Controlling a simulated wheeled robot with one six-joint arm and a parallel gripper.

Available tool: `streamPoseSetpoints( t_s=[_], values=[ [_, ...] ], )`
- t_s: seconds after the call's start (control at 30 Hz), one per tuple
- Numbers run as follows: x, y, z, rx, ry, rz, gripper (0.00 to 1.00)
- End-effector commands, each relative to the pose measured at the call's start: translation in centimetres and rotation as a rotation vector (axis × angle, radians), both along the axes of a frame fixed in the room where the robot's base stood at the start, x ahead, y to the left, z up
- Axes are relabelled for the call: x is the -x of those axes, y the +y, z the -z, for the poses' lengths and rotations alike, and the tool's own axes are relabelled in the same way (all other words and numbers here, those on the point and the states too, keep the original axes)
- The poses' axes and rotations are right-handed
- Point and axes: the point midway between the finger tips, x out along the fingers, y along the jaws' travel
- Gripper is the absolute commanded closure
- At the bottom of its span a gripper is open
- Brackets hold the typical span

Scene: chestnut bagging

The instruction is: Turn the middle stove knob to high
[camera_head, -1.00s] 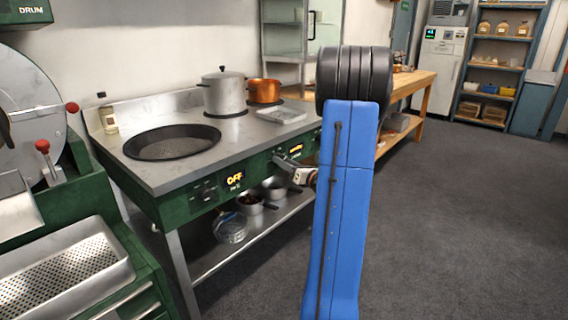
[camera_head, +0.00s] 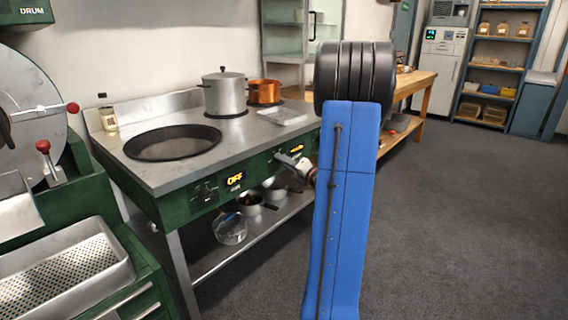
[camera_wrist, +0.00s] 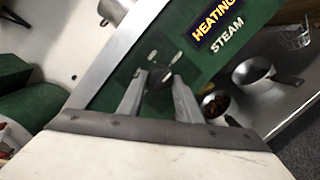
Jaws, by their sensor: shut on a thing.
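The stove (camera_head: 150,165) has a green front panel with knobs and lit displays. My gripper (camera_wrist: 157,84) is shut on a dark stove knob (camera_wrist: 160,77), with one finger on each side of it. The display beside this knob (camera_wrist: 216,20) reads HEATING, above the label STEAM. In the head view my gripper (camera_head: 285,160) meets the panel below the second display (camera_head: 297,150). The left display (camera_head: 235,178) reads OFF. My blue arm hides the panel's right end, and the knob's pointer direction cannot be read.
A steel pot (camera_head: 224,93) and a copper pot (camera_head: 264,91) stand on the stove top, behind a round black pan (camera_head: 172,142). Saucepans and a glass bowl (camera_head: 230,228) sit on the shelf below. Open floor (camera_head: 470,220) lies to the right.

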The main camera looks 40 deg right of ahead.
Motion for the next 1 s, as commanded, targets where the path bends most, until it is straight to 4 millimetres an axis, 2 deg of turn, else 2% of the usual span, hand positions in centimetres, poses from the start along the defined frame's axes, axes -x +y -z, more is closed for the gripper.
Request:
streamPoseSetpoints(
  t_s=[0.47, 0.5, 0.57, 0.87, 1.0],
  values=[
    [0.03, -0.02, 0.13, -0.015, 0.003, 0.001, 0.91],
    [0.03, -0.02, 0.13, -0.015, 0.003, 0.001, 0.61],
    [0.02, -0.02, 0.12, -0.015, 0.003, 0.001, 0.50],
    [0.08, -0.01, 0.02, -0.013, 0.002, 0.000, 0.50],
    [0.93, -0.01, 0.03, -0.013, 0.002, 0.002, 0.50]
  ],
)
